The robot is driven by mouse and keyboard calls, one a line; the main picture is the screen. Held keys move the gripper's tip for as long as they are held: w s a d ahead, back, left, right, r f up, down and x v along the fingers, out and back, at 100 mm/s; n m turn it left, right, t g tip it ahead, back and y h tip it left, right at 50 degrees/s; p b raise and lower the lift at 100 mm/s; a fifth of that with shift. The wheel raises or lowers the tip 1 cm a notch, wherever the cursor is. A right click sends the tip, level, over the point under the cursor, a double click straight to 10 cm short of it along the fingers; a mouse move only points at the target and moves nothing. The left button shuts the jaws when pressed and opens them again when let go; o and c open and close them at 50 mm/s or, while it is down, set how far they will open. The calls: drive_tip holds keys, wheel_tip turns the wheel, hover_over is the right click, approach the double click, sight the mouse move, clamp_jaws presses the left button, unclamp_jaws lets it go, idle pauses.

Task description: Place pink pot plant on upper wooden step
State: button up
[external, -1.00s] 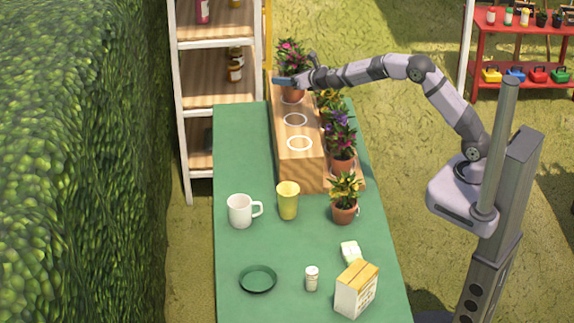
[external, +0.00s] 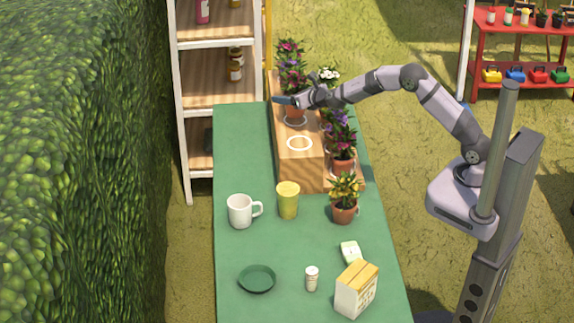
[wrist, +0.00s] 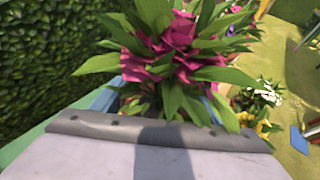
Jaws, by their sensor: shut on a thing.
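My gripper (external: 290,101) is shut on a terracotta pot with a pink-flowered plant (external: 293,78). It holds the plant upright over the middle white ring (external: 295,123) of the upper wooden step (external: 298,162). Whether the pot touches the wood, I cannot tell. The plant's magenta flowers and green leaves (wrist: 178,50) fill the top of the wrist view and hide the pot there. Another pink-flowered plant (external: 289,46) shows just behind, at the far end of the upper step. The near white ring (external: 299,143) is empty.
White-flowered (external: 328,74) and purple-flowered (external: 341,127) plants stand along the lower step at the right. A yellow-flowered plant (external: 344,190), yellow cup (external: 288,202) and white mug (external: 240,211) stand on the green table (external: 235,160). The table left of the steps is clear.

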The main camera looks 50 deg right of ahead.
drive_tip(key=shift+f, duration=1.1)
drive_tip(key=shift+f, duration=0.2)
drive_tip(key=o, duration=1.4)
drive_tip(key=shift+r, duration=0.15)
drive_tip(key=b+v, duration=0.3)
drive_tip(key=v, duration=0.9)
